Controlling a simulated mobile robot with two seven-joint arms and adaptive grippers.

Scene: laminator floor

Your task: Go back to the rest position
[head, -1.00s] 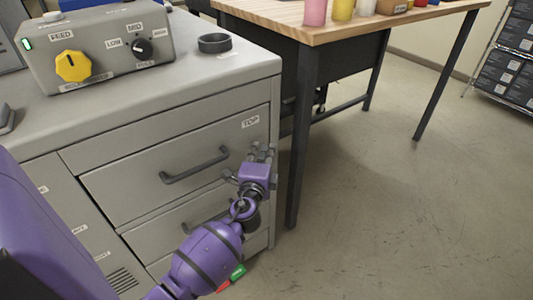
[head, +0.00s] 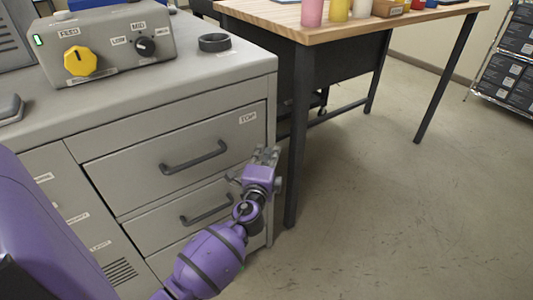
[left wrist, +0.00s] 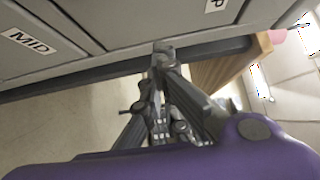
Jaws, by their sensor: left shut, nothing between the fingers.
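My left gripper (head: 266,155) is purple with grey fingers. In the head view it is in front of the right edge of the grey drawer cabinet (head: 262,72), just right of the top drawer (head: 130,173) and its dark handle (head: 193,158). The left wrist view shows its fingers (left wrist: 163,52) together and empty, near the cabinet face with a MID label (left wrist: 28,42). I cannot tell whether the fingertips touch the cabinet. The drawers look closed. My right gripper is not in view.
A control box (head: 105,45) with a yellow knob and a black ring (head: 214,42) stand on the cabinet top. A wooden-topped table (head: 290,22) with several colored containers is at the right, its dark leg (head: 297,140) close to my gripper. Open floor (head: 390,220) lies right.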

